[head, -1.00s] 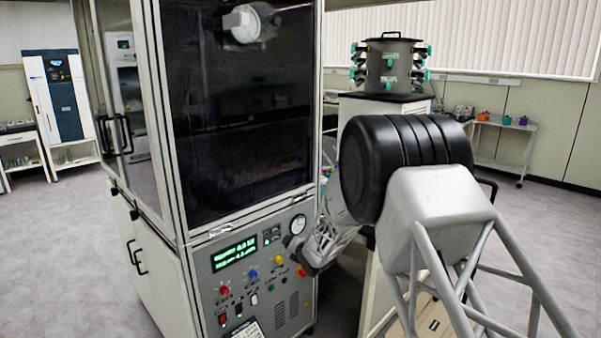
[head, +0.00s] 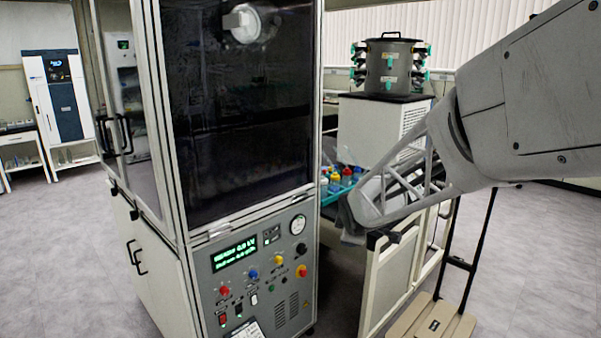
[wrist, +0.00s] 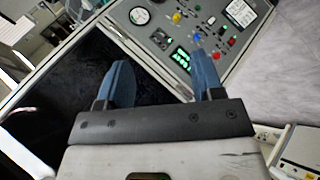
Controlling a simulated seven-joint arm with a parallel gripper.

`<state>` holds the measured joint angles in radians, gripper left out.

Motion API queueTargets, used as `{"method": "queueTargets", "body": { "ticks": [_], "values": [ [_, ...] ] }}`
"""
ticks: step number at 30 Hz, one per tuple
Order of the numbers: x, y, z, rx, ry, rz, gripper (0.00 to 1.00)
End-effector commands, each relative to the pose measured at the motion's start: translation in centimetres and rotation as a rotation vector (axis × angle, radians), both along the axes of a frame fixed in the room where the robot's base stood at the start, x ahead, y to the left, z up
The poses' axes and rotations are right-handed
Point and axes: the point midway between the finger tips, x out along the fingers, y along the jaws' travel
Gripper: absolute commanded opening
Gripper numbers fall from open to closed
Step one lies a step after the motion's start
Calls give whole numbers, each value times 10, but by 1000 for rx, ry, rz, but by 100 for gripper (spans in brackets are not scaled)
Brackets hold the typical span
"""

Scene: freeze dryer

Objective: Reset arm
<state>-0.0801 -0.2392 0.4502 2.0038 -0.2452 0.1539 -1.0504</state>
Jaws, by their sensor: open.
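My arm (head: 440,150) reaches in from the right in the head view, over the side bench to the right of the freeze dryer. My gripper (wrist: 160,62) shows in the wrist view with its two blue fingers wide apart and nothing between them. Beyond the fingers are the control panel (wrist: 180,35) and the dark front window of the freeze dryer. In the head view the freeze dryer (head: 240,100) stands at centre left, its control panel (head: 260,265) lit green below the dark window. I cannot make out the fingers in the head view.
A grey drum with green valves (head: 391,66) stands on a white unit (head: 365,130) behind the arm. A blue tray with colored bottles (head: 338,183) sits on the side bench. A beige-based stand (head: 435,318) is at lower right. The floor at left is clear.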

Motion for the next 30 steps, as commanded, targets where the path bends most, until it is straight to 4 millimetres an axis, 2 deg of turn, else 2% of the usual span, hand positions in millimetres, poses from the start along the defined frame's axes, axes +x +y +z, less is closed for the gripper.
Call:
{"method": "queueTargets", "body": {
  "ticks": [1, 3, 12, 24, 27, 30],
  "values": [
    [-19, -6, 8, 35, 21, -53, 61],
    [-44, -13, 16, 88, 58, -133, 61],
    [-159, -38, 37, 303, 203, -484, 61],
    [-316, -53, 39, 547, 377, -967, 61],
    [-348, -53, 36, 591, 412, -1069, 61],
    [-372, -53, 33, 621, 438, -1147, 61]
  ]
}}
